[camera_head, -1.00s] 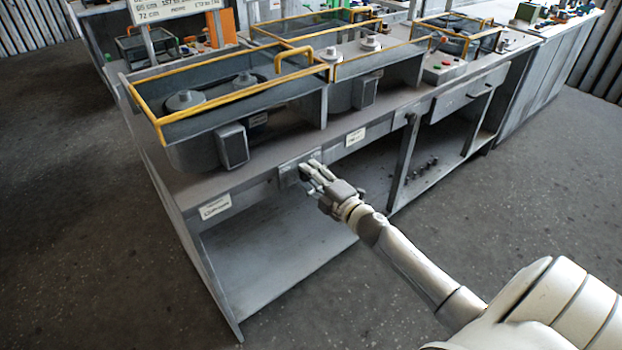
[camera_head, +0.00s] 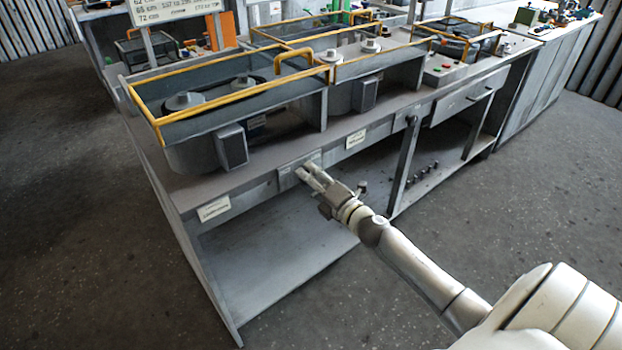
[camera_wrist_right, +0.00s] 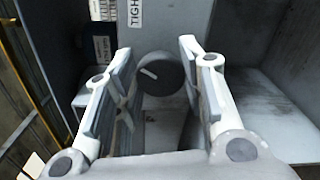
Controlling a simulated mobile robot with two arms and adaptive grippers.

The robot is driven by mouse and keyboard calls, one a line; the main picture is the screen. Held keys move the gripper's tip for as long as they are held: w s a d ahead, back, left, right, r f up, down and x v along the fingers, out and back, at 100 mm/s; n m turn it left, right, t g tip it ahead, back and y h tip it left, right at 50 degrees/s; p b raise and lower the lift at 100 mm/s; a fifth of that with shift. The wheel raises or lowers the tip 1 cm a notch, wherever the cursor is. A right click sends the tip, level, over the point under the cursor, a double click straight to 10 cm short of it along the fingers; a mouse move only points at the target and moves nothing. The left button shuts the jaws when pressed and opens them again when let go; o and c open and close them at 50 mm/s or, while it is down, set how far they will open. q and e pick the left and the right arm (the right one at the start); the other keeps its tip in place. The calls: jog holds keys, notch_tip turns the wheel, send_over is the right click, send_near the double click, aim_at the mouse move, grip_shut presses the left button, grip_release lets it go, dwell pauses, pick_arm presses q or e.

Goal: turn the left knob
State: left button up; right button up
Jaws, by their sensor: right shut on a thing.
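The left knob (camera_wrist_right: 162,74) is dark and round with a pale pointer line that lies tilted in the right wrist view. It sits on a grey plate (camera_head: 286,173) on the bench's front edge. In the head view the fingers hide the knob. My right gripper (camera_head: 307,174) reaches the plate from the front. In the right wrist view its two fingers (camera_wrist_right: 155,52) stand on either side of the knob, shut on it. My left gripper is in neither view.
The grey bench (camera_head: 262,190) carries blower housings with yellow rails (camera_head: 225,97) above the plate. White labels (camera_head: 214,208) sit along the front edge. An open shelf (camera_head: 275,265) lies below. The floor in front is clear.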

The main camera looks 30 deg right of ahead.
jog(key=shift+f, duration=0.1)
jog(key=o, duration=1)
jog(key=s, duration=1.2)
jog(key=shift+d, duration=0.45)
